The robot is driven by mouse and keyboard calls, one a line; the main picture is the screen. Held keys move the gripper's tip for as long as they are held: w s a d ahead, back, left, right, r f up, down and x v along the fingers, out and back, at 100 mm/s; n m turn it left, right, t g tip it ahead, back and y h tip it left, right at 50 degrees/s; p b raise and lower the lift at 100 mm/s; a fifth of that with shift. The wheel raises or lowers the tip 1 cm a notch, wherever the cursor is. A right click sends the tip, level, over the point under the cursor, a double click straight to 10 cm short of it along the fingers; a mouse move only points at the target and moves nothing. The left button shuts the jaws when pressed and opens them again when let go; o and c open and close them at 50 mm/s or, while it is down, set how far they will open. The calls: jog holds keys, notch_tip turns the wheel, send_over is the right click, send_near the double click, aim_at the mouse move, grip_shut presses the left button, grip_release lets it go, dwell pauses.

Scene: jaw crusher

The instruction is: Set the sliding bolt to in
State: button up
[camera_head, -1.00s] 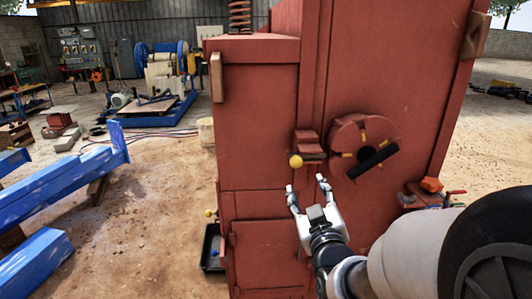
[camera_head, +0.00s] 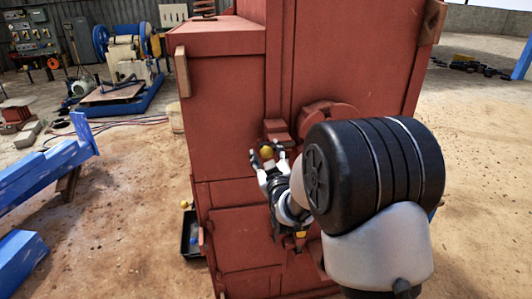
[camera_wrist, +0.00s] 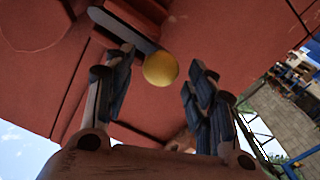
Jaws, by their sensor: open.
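The sliding bolt is a flat grey bar (camera_wrist: 122,30) ending in a yellow ball knob (camera_wrist: 160,69), set in a red housing on the red crusher body. In the head view the yellow knob (camera_head: 267,152) shows just beyond my gripper, beside the red housing (camera_head: 277,130). My gripper (camera_head: 267,155) is open, with its two fingers on either side of the knob in the picture. In the wrist view my gripper (camera_wrist: 160,85) has the knob between its fingertips, closer to the left finger. I cannot tell whether a finger touches it.
A round red disc (camera_head: 328,115) on the crusher is partly hidden behind my arm. A black tray (camera_head: 192,235) stands on the ground at the crusher's lower left. Blue beams (camera_head: 50,165) lie at the left. The dirt floor between is clear.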

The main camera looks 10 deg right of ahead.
jog(key=shift+w, duration=0.95)
grip_shut()
